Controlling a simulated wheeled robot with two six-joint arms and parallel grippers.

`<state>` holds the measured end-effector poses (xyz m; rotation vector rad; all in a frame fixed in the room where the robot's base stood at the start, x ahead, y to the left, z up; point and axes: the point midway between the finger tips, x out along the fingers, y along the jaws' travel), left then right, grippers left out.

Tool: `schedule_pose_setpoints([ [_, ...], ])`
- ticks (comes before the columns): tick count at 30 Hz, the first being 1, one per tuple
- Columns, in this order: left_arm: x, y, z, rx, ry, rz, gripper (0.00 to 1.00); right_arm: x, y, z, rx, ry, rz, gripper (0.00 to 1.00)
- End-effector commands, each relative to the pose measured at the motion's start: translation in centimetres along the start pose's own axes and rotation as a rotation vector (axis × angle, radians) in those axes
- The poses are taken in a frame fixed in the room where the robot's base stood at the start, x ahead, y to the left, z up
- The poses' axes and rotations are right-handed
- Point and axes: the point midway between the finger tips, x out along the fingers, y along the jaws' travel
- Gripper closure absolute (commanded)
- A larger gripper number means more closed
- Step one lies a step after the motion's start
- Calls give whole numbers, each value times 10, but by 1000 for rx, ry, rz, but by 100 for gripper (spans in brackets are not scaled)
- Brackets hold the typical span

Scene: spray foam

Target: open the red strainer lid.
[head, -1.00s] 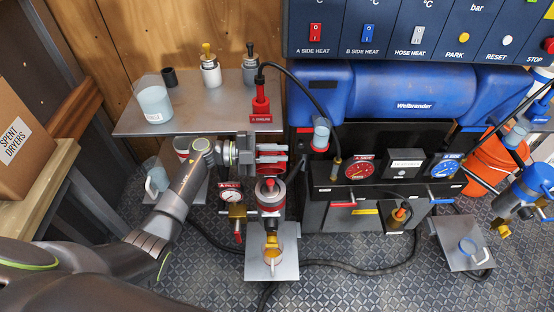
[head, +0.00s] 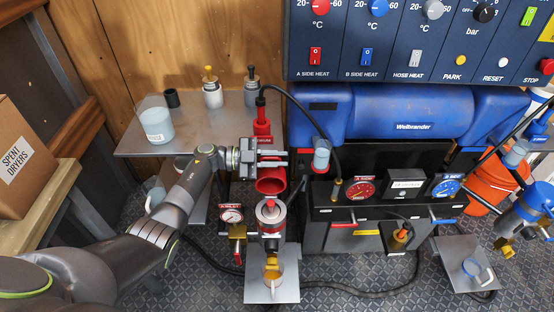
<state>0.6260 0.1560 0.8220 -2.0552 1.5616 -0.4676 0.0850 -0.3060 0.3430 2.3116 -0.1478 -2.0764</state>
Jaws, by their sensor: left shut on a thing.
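The red strainer lid (head: 270,184) stands tilted up behind the strainer body, its round hollow side facing me. The strainer body (head: 269,214) is a silver and red cylinder with a small red centre on top, above a brass outlet. My left gripper (head: 268,158) is shut on the upper part of the lid, just above its round rim. The gripper hides the exact place of the grip. My right gripper is not in view.
A metal shelf (head: 190,139) with a beaker (head: 156,121) and bottles is behind my left arm. A cup (head: 270,274) sits on a plate below the strainer. A black hose arches on the right.

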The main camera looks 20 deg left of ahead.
Motion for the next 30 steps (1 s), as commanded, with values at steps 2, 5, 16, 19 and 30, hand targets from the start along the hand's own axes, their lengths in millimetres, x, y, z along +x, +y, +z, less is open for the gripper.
schedule_pose_setpoints([
  [2, 0, 1, 1, 0, -3, 0, 100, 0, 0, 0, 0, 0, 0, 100],
  [5, 0, 1, 1, 0, -3, 0, 100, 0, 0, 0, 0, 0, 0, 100],
  [16, 0, 1, 1, 1, -1, 0, 67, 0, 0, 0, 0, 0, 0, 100],
  [19, -2, 1, 1, 1, -2, 0, 67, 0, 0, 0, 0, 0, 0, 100],
  [30, -70, 2, 4, 1, -7, 1, 67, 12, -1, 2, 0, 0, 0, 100],
])
